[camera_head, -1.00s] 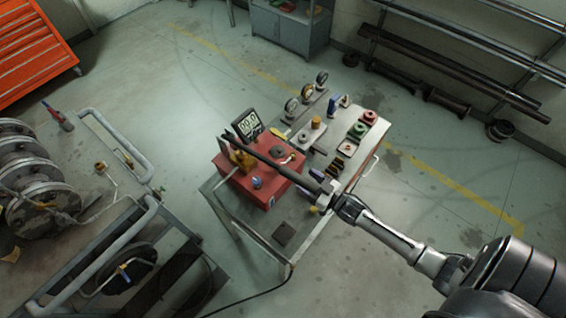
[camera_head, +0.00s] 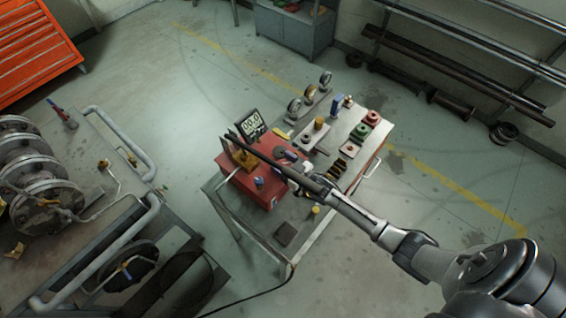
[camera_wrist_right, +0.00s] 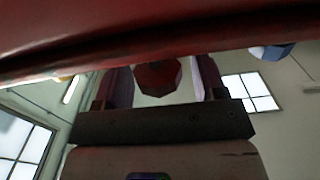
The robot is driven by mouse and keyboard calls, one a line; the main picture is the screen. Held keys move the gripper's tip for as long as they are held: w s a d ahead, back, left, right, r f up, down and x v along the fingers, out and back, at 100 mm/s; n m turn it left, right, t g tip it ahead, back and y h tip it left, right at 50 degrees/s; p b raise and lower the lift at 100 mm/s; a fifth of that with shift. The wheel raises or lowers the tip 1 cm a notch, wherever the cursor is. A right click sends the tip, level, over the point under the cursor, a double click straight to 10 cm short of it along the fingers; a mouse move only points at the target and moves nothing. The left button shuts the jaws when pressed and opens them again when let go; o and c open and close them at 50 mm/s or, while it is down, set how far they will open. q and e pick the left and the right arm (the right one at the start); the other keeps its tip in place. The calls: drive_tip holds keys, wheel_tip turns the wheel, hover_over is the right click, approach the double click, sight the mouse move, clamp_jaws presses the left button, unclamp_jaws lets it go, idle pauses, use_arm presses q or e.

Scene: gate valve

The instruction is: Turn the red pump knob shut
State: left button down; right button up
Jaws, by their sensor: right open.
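A red surface (camera_wrist_right: 130,30) fills the top of that view. In the head view I cannot make out the red knob. My left gripper is out of view.
The cart also bears gauges (camera_head: 325,79), a green-topped part (camera_head: 371,118) and red flanged parts (camera_head: 360,133). A blue knob (camera_head: 259,182) is on the box front. A pipe rig (camera_head: 40,190) stands at left, an orange tool cabinet (camera_head: 38,45) at upper left. Open floor surrounds the cart.

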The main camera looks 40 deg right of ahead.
drive_tip(key=c, duration=0.9)
drive_tip(key=shift+h, duration=0.3)
drive_tip(key=shift+a+m+h+p, duration=0.1)
drive_tip(key=shift+m+h+p, duration=0.2)
drive_tip(key=shift+m+h, duration=1.2)
drive_tip(key=shift+h, duration=0.4)
drive_tip(key=m+h, duration=0.1)
drive_tip(key=h, duration=0.1)
drive_tip(key=shift+m+h, duration=0.4)
drive_tip(key=shift+m+g+h, duration=0.4)
drive_tip(key=shift+m+h, duration=0.1)
drive_tip(key=shift+h, duration=0.7)
